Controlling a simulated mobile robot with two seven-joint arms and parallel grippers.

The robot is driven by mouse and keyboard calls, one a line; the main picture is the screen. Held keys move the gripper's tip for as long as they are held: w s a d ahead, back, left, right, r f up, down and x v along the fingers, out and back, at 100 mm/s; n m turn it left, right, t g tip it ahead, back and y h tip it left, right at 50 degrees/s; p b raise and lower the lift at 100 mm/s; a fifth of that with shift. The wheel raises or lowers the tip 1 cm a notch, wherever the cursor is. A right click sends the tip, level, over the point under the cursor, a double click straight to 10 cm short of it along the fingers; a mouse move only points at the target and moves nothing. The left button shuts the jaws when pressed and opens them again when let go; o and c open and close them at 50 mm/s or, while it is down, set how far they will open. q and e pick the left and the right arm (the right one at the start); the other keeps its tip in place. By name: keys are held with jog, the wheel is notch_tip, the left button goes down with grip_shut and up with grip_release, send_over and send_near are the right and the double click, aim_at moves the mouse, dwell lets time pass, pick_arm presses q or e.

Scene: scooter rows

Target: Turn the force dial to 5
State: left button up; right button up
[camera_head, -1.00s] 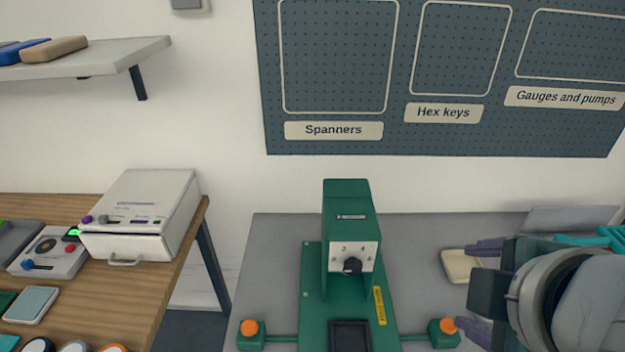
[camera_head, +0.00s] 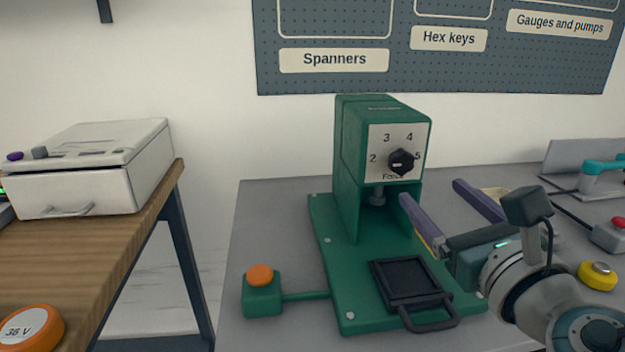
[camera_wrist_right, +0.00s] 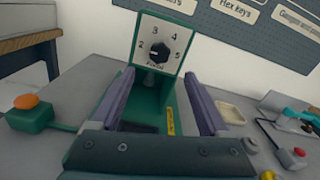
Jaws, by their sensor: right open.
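The green press (camera_head: 365,130) stands on the grey bench. Its force dial is a black knob (camera_head: 401,162) on a pale plate marked 2, 3, 4 and 5. The knob also shows in the right wrist view (camera_wrist_right: 158,55). A white mark on it points left, just below the 2; the exact setting is hard to read. My right gripper (camera_head: 432,192) is open and empty, in front of the press and lower than the dial, not touching the knob. In the right wrist view its fingers (camera_wrist_right: 159,76) are spread, with the dial beyond and above them. My left gripper is not in view.
A black tray (camera_head: 405,282) with a handle lies on the press base. A wooden table (camera_head: 110,235) holds a white box (camera_head: 90,165). Space before the dial is clear.

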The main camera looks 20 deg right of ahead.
aim_at(403, 164)
jog(key=b+x, duration=0.1)
jog(key=x, duration=0.8)
jog(key=shift+w, duration=0.15)
jog(key=shift+c, duration=0.2)
grip_shut()
